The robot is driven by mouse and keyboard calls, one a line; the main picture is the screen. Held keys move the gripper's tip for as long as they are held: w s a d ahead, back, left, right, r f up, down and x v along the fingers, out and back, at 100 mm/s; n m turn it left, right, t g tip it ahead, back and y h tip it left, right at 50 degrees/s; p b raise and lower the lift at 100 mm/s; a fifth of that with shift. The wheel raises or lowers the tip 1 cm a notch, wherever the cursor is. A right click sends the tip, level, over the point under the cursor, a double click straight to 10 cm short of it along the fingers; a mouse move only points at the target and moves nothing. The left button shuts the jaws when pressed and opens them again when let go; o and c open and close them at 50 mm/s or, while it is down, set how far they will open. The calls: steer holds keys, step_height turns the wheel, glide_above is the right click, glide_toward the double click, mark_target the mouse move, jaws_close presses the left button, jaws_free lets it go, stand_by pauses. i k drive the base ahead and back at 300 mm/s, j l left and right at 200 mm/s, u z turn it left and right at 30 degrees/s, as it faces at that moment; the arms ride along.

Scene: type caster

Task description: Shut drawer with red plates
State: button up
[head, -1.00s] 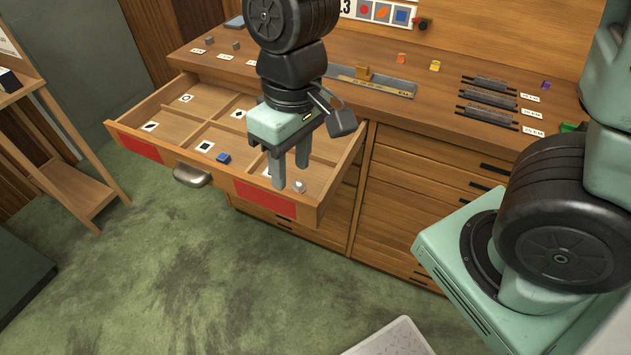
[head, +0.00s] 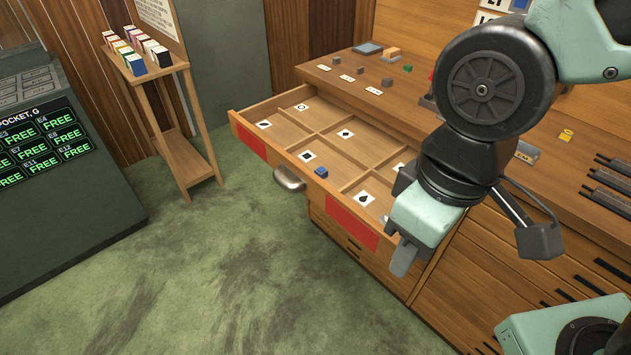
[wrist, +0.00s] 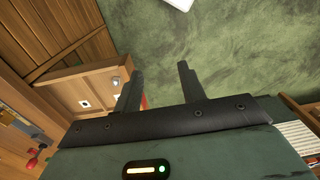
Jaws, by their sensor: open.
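The drawer with red plates (head: 352,221) is pulled out from the wooden cabinet, with a red plate at each end of its front and a grey cup handle (head: 289,179) between them. It is divided into compartments with marked cards, and a blue block (head: 321,172) lies inside. My gripper (head: 404,258) is at the drawer's right front corner in the head view, partly covering that corner. In the wrist view my gripper (wrist: 158,88) has its two fingers apart with nothing between them, and the drawer (wrist: 85,82) shows at left.
The cabinet top (head: 440,118) carries small blocks, labels and black racks. A narrow wooden stand (head: 170,110) with coloured boxes is at the left, beside a dark panel (head: 45,150) with green "FREE" signs. Green floor in front of the drawer is clear.

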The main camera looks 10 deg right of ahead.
mark_target(298, 131)
steer(key=i+u, duration=0.2)
steer(key=u, duration=0.2)
steer(key=i+l+u, duration=0.1)
steer(key=u, duration=0.3)
steer(key=i+u, duration=0.1)
steer(key=u, duration=0.75)
